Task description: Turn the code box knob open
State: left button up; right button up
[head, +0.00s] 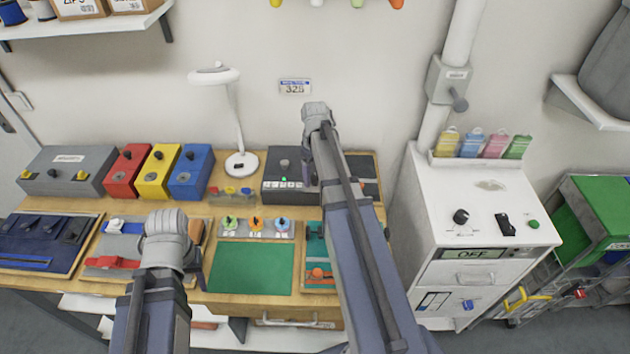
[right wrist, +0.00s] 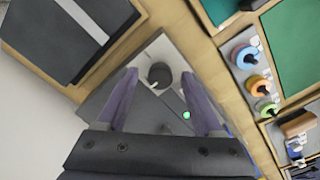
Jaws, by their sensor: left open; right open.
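The code box (head: 268,190) is a dark box at the back of the bench, with a lit green lamp and a row of light keys. My right gripper (head: 308,180) is at the box's right part in the head view. In the right wrist view its open fingers lie either side of the knob; I cannot tell how far above it they are. My left gripper (head: 202,277) is over the bench front, partly hidden by its own arm.
A white lamp (head: 240,160) and blue, yellow and red boxes (head: 190,180) stand left of the code box. A dark flat item (right wrist: 65,35) lies beside it. A green mat (head: 250,267) lies in front. A white cabinet (head: 480,200) stands right.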

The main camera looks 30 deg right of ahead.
jog(key=shift+f, duration=0.1)
grip_shut()
dwell(0.6)
